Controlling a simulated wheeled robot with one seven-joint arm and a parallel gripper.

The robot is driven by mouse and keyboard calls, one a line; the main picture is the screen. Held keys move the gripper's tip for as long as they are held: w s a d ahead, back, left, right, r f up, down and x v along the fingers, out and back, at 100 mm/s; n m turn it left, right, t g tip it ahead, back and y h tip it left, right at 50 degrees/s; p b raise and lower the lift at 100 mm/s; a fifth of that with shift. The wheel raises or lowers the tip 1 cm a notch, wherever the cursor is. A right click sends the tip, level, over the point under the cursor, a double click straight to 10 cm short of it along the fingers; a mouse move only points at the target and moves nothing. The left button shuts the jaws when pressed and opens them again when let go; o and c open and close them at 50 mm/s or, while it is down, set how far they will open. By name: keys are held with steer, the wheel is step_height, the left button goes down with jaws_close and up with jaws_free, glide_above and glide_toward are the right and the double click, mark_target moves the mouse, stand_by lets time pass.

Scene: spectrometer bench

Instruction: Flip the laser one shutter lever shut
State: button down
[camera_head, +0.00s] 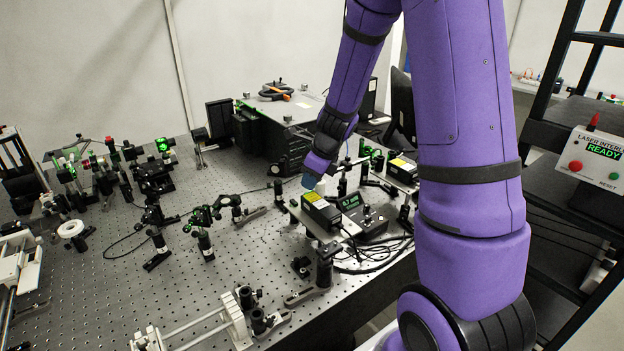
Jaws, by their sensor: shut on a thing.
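My gripper (314,182) is at the end of my purple arm, low over the optical table. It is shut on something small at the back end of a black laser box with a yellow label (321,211). This seems to be the shutter lever, but it is too small and covered to see clearly, and its position cannot be told. A second black laser box with a yellow label (402,168) stands farther back to the right, partly behind my arm. I cannot read which box is laser one.
A black controller with a green display (362,216) sits right beside the nearer laser. Posts and mounts (203,240) crowd the perforated table (110,285). A large grey-topped box (285,108) stands behind. A READY panel (592,158) hangs on the rack at right.

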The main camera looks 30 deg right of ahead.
stand_by(0.3)
steer(key=c, duration=1.1)
jaws_free()
steer(key=shift+r, duration=0.15)
steer(key=v, duration=1)
steer(key=shift+s+r, duration=0.15)
steer(key=shift+r, duration=0.1)
steer(key=s+a+r+n, duration=0.3)
steer(key=s+r+n, duration=0.1)
steer(key=s+n, duration=0.3)
steer(key=s+a+r+n+t+h, duration=0.1)
steer(key=s+a+r+n, duration=0.3)
steer(key=s+n, duration=0.4)
steer(key=s+a+r+n+h, duration=0.1)
steer(key=s+a+r+n, duration=0.3)
steer(key=s+n, duration=0.4)
steer(key=shift+s+r+n+t, duration=0.1)
steer(key=shift+r+n+t, duration=0.15)
steer(key=shift+n, duration=1.2)
steer(key=shift+r+n+t, duration=0.15)
steer(key=shift+r+n, duration=0.2)
steer(key=shift+n, duration=1.1)
